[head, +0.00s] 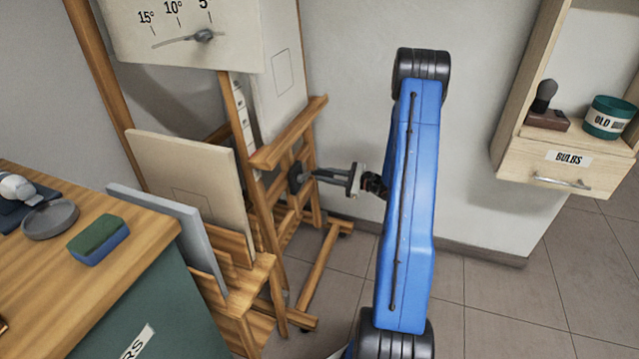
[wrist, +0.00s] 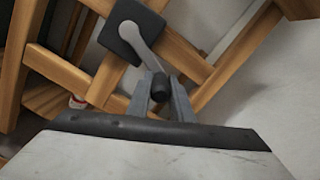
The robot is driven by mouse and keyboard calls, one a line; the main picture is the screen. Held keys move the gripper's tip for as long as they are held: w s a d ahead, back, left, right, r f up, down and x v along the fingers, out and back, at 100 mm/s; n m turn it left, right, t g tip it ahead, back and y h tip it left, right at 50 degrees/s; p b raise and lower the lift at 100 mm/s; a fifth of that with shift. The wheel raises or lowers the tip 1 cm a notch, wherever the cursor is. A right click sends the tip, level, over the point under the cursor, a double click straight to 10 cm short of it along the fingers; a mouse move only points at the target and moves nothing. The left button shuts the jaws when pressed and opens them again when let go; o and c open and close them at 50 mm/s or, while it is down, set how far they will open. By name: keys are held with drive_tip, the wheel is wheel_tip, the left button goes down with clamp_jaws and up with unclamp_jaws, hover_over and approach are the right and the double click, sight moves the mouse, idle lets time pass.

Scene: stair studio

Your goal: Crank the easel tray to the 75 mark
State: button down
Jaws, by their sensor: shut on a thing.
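The wooden easel (head: 260,190) stands by the wall, with its tray (head: 288,133) as a ledge across its front. A canvas stands above the tray. Scale marks (head: 241,115) run down a white strip on the easel post; I cannot read them clearly. A dark crank box (head: 295,178) sits below the tray. In the wrist view, the grey crank arm (wrist: 140,45) runs from the dark box (wrist: 130,30) to a black knob (wrist: 160,88). My gripper (head: 315,174) reaches in from the right. In the wrist view, its fingers (wrist: 160,100) are shut on the knob.
A wooden rack (head: 240,290) with boards stands left of the easel, beside a workbench (head: 150,220) with a sponge (head: 98,240) and a dish. A dial panel (head: 185,35) shows at top left. A bulbs drawer (head: 560,170) hangs at right. Floor at right is clear.

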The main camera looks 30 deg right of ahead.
sight(322, 174)
drive_tip(key=n, duration=0.1)
drive_tip(key=r+n, duration=0.2)
drive_tip(key=shift+w+d+r, duration=0.2)
drive_tip(key=shift+w, duration=0.05)
wheel_tip(322, 174, up, 2)
drive_tip(key=n, duration=0.3)
drive_tip(key=shift+a, duration=0.1)
drive_tip(key=n, duration=0.1)
drive_tip(key=r+n, duration=0.1)
drive_tip(key=r, duration=0.1)
drive_tip(key=shift+a+r+n+g, duration=0.15)
drive_tip(key=shift+a+n+g, duration=0.15)
drive_tip(key=shift+n, duration=0.1)
drive_tip(key=n, duration=0.1)
drive_tip(key=r+n, duration=0.1)
drive_tip(key=shift+s+a+r+n, duration=0.25)
drive_tip(key=shift+a+r+n, duration=0.15)
drive_tip(key=s+a+r+n, duration=0.4)
drive_tip(key=a+n, duration=0.2)
drive_tip(key=n, duration=0.3)
drive_tip(key=shift+g+h, duration=0.3)
drive_tip(key=shift+s+a+f, duration=0.1)
drive_tip(key=shift+s, duration=0.05)
